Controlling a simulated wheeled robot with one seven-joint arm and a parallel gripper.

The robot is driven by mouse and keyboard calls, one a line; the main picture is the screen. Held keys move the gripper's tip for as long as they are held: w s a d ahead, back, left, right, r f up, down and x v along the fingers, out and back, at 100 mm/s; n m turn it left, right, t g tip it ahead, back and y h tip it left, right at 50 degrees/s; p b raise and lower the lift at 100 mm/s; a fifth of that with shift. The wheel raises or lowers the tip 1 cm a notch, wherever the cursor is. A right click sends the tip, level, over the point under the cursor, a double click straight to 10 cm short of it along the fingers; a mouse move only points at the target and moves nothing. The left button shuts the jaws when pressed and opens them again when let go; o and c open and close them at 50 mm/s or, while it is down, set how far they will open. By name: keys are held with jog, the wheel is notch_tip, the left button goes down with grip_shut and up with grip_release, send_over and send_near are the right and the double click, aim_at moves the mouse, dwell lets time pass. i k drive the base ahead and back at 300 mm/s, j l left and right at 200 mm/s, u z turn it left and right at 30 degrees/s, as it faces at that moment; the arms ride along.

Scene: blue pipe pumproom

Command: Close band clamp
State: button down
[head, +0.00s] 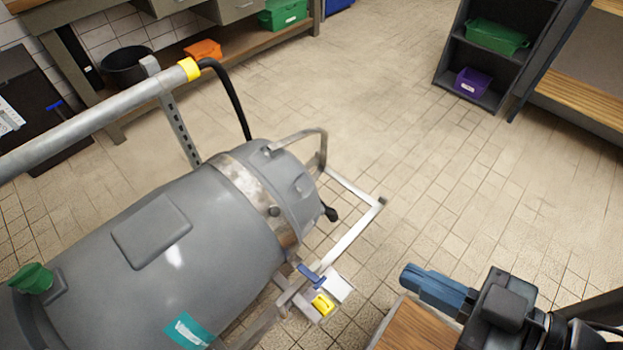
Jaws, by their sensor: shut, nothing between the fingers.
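A metal band clamp (250,190) runs around the grey tank (180,245), where the rounded end cover (284,188) meets the body. Near the band's lower end is a small blue lever (312,276) beside a yellow piece (323,304) and a pale block. I cannot tell whether these belong to the clamp, or whether the band is tight. The band's far underside is hidden. My gripper (408,278), with blue fingers, is at lower right, pointing left toward the tank. It is shut and empty, and appears apart from the clamp.
A metal frame bar (350,235) juts right of the cover. A grey pipe (95,118) with a yellow collar and black hose crosses upper left. A wooden surface (418,328) lies below my gripper. Tiled floor is clear toward the shelf (487,60).

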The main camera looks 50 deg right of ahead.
aim_at(318, 282)
jog(key=z, duration=0.15)
jog(key=k+l, duration=0.1)
jog(key=l, duration=0.3)
jog(key=k+l, duration=0.15)
jog(key=l, duration=0.25)
jog(key=k+l, duration=0.1)
jog(key=l, duration=0.3)
jog(key=u, duration=0.05)
